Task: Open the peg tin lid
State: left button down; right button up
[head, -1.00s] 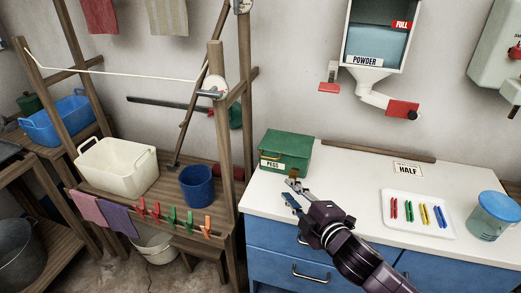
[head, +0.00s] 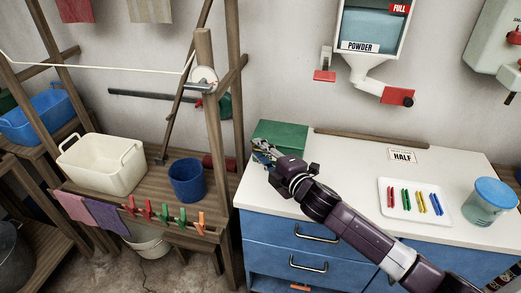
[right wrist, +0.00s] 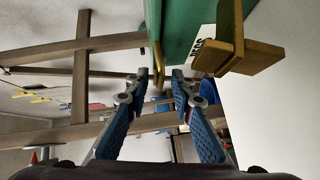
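The green peg tin (head: 283,131) sits at the left end of the white counter, closed as far as I can see. My right gripper (head: 260,150) is at its front left, and the gripper and arm hide most of its front. In the right wrist view, the green tin (right wrist: 184,25) is rotated in the picture, with part of its PEGS label (right wrist: 199,40) and a brass front piece (right wrist: 237,45). A thin brass handle (right wrist: 157,62) appears between the open fingertips of my right gripper (right wrist: 160,76). I cannot tell whether they touch it. My left gripper is not in view.
A white tray (head: 390,212) with coloured pegs and a blue-lidded jar (head: 489,203) stand on the right of the counter (head: 340,165). A powder dispenser (head: 372,45) hangs above. A wooden rack post (head: 219,150) stands close left of the tin.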

jog(key=shift+w, duration=0.1)
jog(key=c, duration=0.4)
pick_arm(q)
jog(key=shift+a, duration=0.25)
pick_arm(e)
jog(key=shift+f, duration=0.1)
grip_shut()
